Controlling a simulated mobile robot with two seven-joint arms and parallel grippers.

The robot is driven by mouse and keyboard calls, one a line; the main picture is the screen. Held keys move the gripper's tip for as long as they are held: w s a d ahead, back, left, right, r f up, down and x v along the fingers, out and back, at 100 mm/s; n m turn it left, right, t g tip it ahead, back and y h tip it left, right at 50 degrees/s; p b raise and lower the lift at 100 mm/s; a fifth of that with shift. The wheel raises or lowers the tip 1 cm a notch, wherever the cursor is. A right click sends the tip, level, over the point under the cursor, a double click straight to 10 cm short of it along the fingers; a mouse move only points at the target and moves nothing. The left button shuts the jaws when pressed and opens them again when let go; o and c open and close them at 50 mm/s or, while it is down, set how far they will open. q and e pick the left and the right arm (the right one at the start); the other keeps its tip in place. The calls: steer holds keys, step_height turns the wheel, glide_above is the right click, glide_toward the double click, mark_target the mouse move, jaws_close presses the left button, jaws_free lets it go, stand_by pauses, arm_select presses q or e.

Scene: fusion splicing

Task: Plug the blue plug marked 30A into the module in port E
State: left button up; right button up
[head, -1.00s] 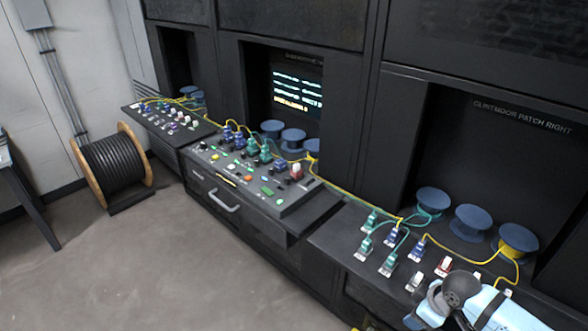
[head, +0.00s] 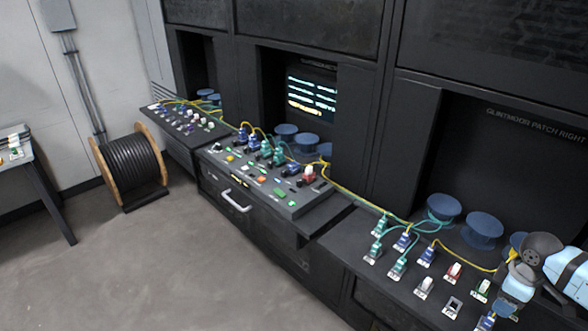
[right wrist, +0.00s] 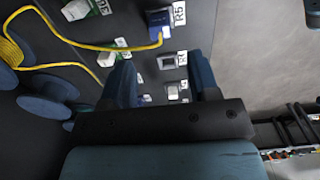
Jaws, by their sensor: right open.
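The 30A marking is not readable on any plug. In the head view, blue plugs (head: 403,242) stand among green, red and white ones on the right shelf. Another blue plug (head: 487,321) is at the bottom edge, close to my right gripper (head: 508,306). In the right wrist view, my right gripper (right wrist: 160,62) is open and empty above the shelf, with label tags between and beyond its fingers. A blue plug with a yellow cable (right wrist: 160,18) lies beyond the fingertips, by a tag reading R5. The module (head: 262,178) is the middle console; its port letters are unreadable. My left gripper is not in view.
Blue cable spools (head: 483,229) stand at the back of the right shelf (head: 385,290). Yellow and green cables run along the shelves. A cable reel (head: 130,168) stands on the floor at left. The floor (head: 180,270) before the cabinets is clear.

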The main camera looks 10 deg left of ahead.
mark_target(492, 316)
step_height(492, 316, down, 6)
steer(key=b, duration=0.6)
steer(key=shift+b, duration=0.3)
steer(key=shift+f+p, duration=0.2)
steer(key=shift+p, duration=0.3)
steer(key=shift+f, duration=1.3)
steer(key=shift+p, duration=0.55)
steer(key=shift+p, duration=0.55)
